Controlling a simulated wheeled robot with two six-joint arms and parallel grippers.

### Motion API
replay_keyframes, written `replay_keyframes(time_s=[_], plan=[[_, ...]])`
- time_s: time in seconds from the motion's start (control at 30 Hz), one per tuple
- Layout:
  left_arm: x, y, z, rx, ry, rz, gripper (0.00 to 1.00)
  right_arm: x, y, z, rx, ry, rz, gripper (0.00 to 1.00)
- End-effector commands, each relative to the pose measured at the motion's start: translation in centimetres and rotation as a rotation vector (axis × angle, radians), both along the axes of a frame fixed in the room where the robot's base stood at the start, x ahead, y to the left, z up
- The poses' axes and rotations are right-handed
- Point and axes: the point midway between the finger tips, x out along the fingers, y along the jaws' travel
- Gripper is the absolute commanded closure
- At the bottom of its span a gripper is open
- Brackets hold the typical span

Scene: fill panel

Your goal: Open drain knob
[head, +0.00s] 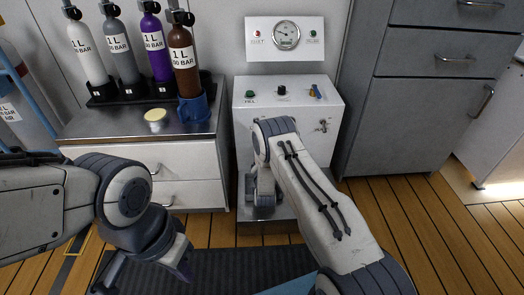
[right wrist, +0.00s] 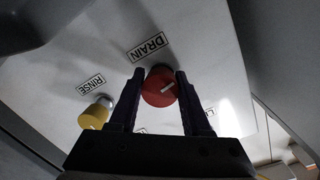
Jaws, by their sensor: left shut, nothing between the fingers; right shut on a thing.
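The red drain knob (right wrist: 157,92) is on a white panel face in the right wrist view, below a label reading DRAIN (right wrist: 148,46). It has a pale pointer mark. My right gripper (right wrist: 161,74) has one finger on each side of the knob and is shut on it. In the head view my right arm covers this part of the white cabinet (head: 310,152), and the red knob is hidden. My left gripper (head: 146,272) is low at the left in the head view, away from the cabinet, shut and empty.
A yellow knob (right wrist: 95,114) labelled RINSE is close to my right gripper's finger. A green knob (head: 250,94) and a black knob (head: 281,90) are on the cabinet top. Several gas bottles (head: 118,45) stand on the left counter. Wooden floor (head: 420,215) is clear at the right.

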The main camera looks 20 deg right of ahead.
Motion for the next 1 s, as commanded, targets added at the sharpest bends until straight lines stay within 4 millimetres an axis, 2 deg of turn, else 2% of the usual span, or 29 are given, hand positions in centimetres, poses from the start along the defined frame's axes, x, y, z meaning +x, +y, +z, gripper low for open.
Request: replay_keyframes(time_s=[0.4, 1.0], plan=[[0.0, 0.0, 1.9, 0.000, 0.000, 0.000, 1.00, 0.0, 0.1, 0.2, -0.380, 0.106, 0.002, 1.00], [0.0, 0.0, 3.3, 0.000, 0.000, 0.000, 1.00, 0.0, 0.1, 0.1, -0.928, 0.263, 0.004, 1.00]])
